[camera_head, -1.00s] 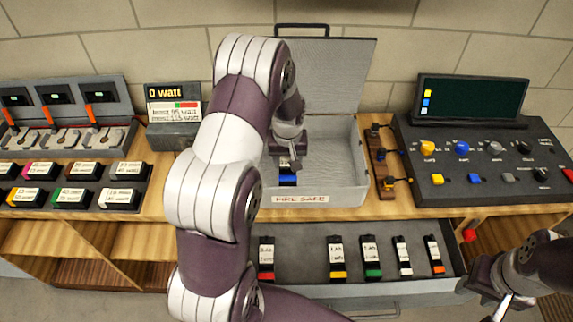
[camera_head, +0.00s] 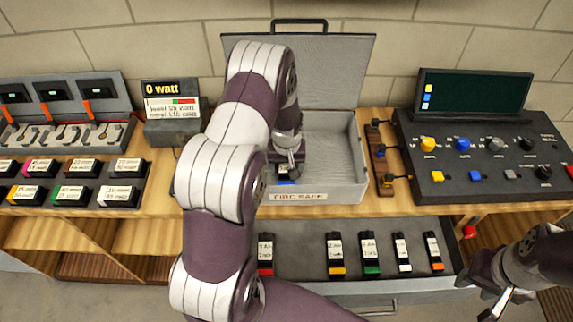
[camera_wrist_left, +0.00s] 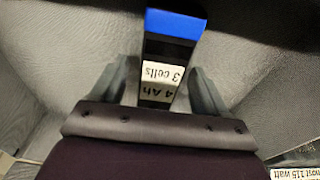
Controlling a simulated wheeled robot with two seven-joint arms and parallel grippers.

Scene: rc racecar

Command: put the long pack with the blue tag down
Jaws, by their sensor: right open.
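The long pack with the blue tag (camera_head: 286,182) is inside the open grey case, near its front left. Its blue end and a white label reading 4 Ah, 3 cells show in the left wrist view (camera_wrist_left: 163,72). My left gripper (camera_head: 288,168) is low in the case, over the pack. In the wrist view its fingers (camera_wrist_left: 163,80) stand either side of the pack, which sits slightly askew, with narrow gaps beside it. The gripper hides part of the pack in the head view. My right gripper (camera_head: 497,300) is open and empty at the lower right.
The case's front wall (camera_head: 320,190) is close to my left gripper, and its lid (camera_head: 335,70) stands up behind. An open drawer (camera_head: 400,285) below holds several packs. A control panel (camera_head: 485,155) stands right, and a pack rack (camera_head: 72,195) left. The case's right part is free.

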